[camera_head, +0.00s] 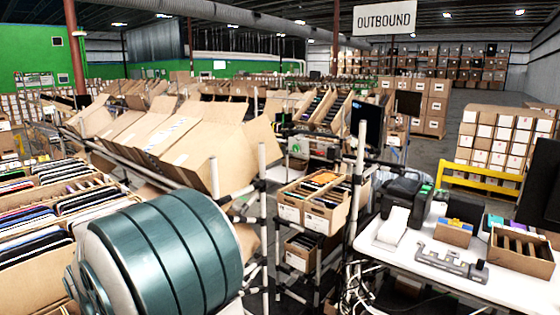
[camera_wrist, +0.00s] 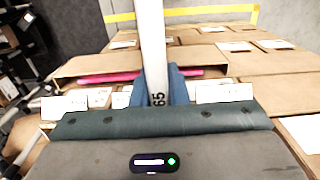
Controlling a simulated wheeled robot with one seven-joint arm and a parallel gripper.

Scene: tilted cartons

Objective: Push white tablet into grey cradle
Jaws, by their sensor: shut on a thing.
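In the wrist view, my gripper (camera_wrist: 162,88) has blue fingers shut around the lower end of a white strip (camera_wrist: 151,42) marked "65". The strip stands upright and runs out of the top of the picture. It may be the white tablet seen edge-on, but I cannot tell. In the head view, a grey bracket-like thing (camera_head: 452,262), perhaps the grey cradle, lies on the white desk (camera_head: 500,288) at the right. A white slab-like thing (camera_head: 393,226) leans near the black printer (camera_head: 405,197). My gripper is not visible in the head view.
Small cartons (camera_head: 520,250) stand on the desk. Racks of tilted cartons (camera_head: 215,155) fill the left and middle, with a metal post (camera_head: 357,180) beside the desk. In the wrist view, open cartons (camera_wrist: 225,65) lie beyond the fingers, one holding pink items. My teal arm covers the lower left.

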